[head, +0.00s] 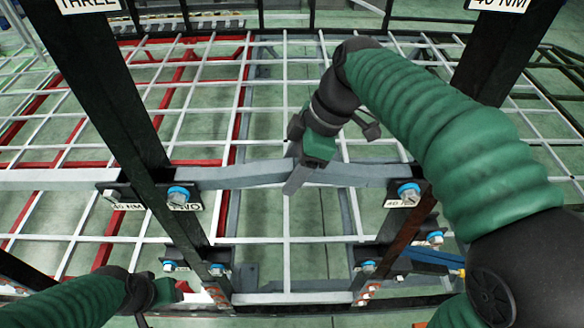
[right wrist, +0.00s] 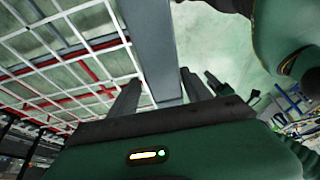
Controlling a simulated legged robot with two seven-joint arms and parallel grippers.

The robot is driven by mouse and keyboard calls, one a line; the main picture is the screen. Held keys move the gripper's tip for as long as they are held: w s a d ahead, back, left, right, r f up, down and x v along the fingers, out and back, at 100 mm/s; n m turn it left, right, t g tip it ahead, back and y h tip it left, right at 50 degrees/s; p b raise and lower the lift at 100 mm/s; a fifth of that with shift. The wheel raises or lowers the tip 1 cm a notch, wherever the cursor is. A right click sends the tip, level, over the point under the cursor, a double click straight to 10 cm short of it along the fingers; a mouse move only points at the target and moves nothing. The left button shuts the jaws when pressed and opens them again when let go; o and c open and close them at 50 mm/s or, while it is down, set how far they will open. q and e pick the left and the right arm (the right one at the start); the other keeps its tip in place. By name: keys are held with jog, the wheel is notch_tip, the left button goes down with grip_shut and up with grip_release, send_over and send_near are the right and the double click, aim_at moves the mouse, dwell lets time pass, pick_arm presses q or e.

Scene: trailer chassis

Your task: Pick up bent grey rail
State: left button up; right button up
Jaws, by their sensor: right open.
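The bent grey rail (head: 240,175) runs across the middle of the head view between two black posts, with a bend near its centre. My right gripper (head: 300,176) is at the bend, reaching down over the rail from the far side. In the right wrist view the grey rail (right wrist: 155,50) extends away between the open fingers of my right gripper (right wrist: 160,92). Contact cannot be told. My left gripper (head: 165,292) is low at the left, apart from the rail; its jaw opening is unclear.
A black post (head: 110,85) stands left and another black post (head: 505,50) right, with blue-headed bolts (head: 179,194) at the rail's ends. A white wire grid (head: 285,90) and red frame bars (head: 240,100) lie behind. A lower grey crossbar (head: 290,298) runs below.

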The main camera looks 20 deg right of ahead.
jog(key=shift+w, duration=0.1)
jog(key=shift+c, duration=1)
jog(key=shift+s+r, duration=0.25)
jog(key=shift+s, duration=0.5)
jog(key=c, duration=0.9)
jog(key=shift+w+f, duration=0.1)
jog(key=shift+w, duration=0.25)
grip_shut()
jog(key=shift+s, duration=0.1)
